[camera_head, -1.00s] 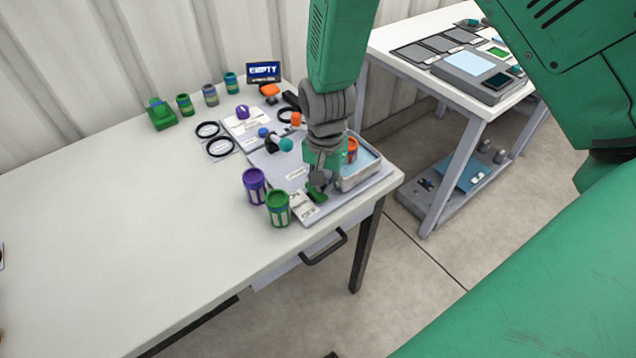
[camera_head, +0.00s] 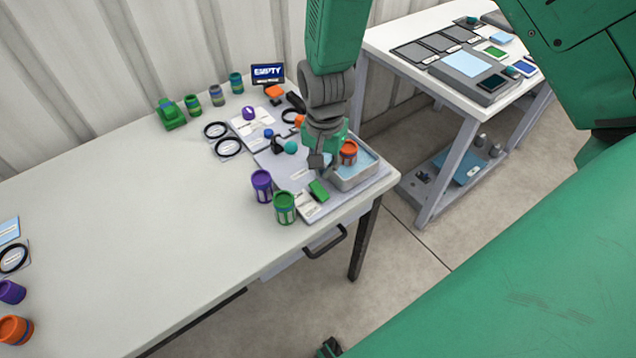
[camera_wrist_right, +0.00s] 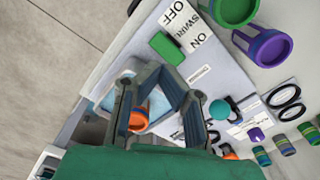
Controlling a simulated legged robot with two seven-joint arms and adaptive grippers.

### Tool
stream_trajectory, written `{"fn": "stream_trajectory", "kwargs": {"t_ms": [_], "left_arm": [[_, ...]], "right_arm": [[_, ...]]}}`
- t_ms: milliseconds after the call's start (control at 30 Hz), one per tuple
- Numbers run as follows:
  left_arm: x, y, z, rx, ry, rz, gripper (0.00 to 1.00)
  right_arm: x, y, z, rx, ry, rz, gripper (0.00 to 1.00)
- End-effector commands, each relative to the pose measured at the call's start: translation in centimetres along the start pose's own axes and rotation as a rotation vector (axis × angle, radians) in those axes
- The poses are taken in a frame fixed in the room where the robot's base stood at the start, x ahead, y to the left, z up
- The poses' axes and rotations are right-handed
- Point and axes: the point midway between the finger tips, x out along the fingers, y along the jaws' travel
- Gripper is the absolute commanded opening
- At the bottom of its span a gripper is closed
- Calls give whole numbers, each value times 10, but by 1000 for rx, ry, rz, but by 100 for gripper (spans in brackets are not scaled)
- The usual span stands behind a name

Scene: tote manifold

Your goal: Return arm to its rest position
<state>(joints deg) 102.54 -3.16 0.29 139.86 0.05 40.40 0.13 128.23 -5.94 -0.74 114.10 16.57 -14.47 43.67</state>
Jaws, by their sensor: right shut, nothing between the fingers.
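My right arm comes down from the top in the head view. Its gripper (camera_head: 317,160) hangs over the grey board (camera_head: 270,160), left of the tray's orange-red jar (camera_head: 348,152). The gripper is shut and empty; its fingers (camera_wrist_right: 160,75) also show in the right wrist view. A green block (camera_head: 318,190) sits on the ON/OFF label plate (camera_head: 313,206), apart from the fingers. The wrist view shows this block (camera_wrist_right: 166,48) beyond the fingertips. I cannot make out my left gripper.
A light-walled tray (camera_head: 357,180) stands at the board's right edge. Purple (camera_head: 262,186) and green (camera_head: 284,207) jars stand close in front. Black rings (camera_head: 228,147) and a screen reading EMPTY (camera_head: 268,73) lie farther back. The white table's (camera_head: 130,220) middle is clear.

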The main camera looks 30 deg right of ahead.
Motion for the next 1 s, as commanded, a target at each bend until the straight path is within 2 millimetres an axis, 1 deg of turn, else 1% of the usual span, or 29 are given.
{"fn": "stream_trajectory", "kwargs": {"t_ms": [267, 367, 467, 567, 600, 667, 700, 733, 800, 833, 900, 1000], "left_arm": [[1, 0, 0, -1, 0, 0, 53], [3, 0, 0, -1, 0, 0, 53], [14, 0, 1, -1, 0, 0, 53], [33, 0, 2, -1, 0, 0, 53], [42, 0, 2, 0, 0, 0, 53], [55, 0, 3, 0, -1, 0, 53], [63, 0, 4, 0, -1, 0, 53], [69, 0, 4, 0, -1, 0, 53], [81, 0, 5, 0, -1, 0, 53], [85, 0, 5, 0, -1, 0, 53], [92, 0, 5, 0, -1, 0, 53], [97, 0, 5, -1, -1, 0, 53]], "right_arm": [[1, 1, -2, 0, -2, -2, 0], [9, 7, -2, -16, -1, 1, 0], [40, 26, 4, -93, 10, 16, 0], [91, 60, 19, -255, 29, 37, 0], [113, 76, 28, -336, 36, 43, 0], [143, 102, 43, -468, 43, 48, 0], [161, 119, 54, -556, 45, 47, 0], [172, 131, 62, -622, 45, 44, 0], [194, 156, 81, -760, 44, 32, 0], [200, 164, 88, -812, 45, 24, 0], [210, 180, 102, -908, 45, 7, 0], [215, 191, 114, -991, 47, -13, 0]]}}
